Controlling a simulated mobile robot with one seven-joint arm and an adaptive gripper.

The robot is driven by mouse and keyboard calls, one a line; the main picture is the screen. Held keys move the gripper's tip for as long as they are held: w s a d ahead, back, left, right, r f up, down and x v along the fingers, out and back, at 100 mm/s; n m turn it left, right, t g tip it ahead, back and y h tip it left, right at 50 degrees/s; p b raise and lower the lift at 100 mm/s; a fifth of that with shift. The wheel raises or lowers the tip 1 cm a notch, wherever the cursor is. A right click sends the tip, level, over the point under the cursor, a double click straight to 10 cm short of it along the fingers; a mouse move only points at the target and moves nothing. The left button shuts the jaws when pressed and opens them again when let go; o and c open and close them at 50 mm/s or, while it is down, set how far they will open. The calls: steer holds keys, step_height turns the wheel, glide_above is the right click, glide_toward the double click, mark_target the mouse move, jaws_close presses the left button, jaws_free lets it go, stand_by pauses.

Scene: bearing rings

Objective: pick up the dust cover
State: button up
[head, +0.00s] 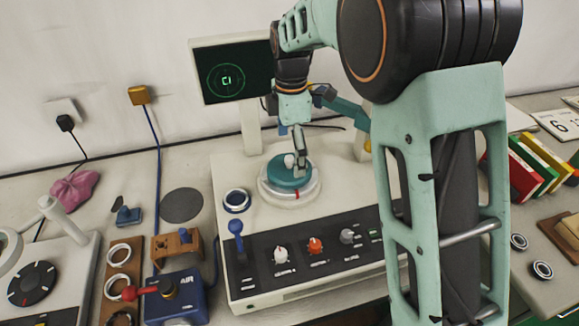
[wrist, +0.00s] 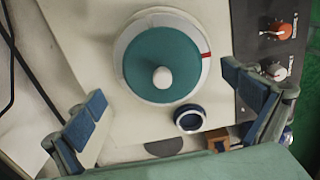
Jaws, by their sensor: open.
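The dust cover (head: 280,175) looks to be the teal disc with a pale knob on top. It sits on a white round base with a red mark, on the cream instrument. In the wrist view the dust cover (wrist: 143,67) lies at the top centre, its knob in the middle. My gripper (head: 297,160) is over the disc in the head view, hiding part of it. In the wrist view my gripper (wrist: 168,98) is open, with a blue-padded finger on either side and nothing between them. I cannot tell whether a finger touches the cover.
A dark-rimmed ring (head: 237,200) lies beside the base. The instrument's front panel (head: 310,250) carries knobs and a blue lever. A screen (head: 232,70) stands behind. A blue air box (head: 176,298) and a wooden ring board (head: 124,275) are at left; coloured binders (head: 515,172) stand right.

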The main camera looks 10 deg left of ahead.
mark_target(290, 157)
step_height(290, 157, down, 4)
steer(key=shift+s+r, duration=0.1)
steer(key=shift+s, duration=0.05)
steer(key=c, duration=1.2)
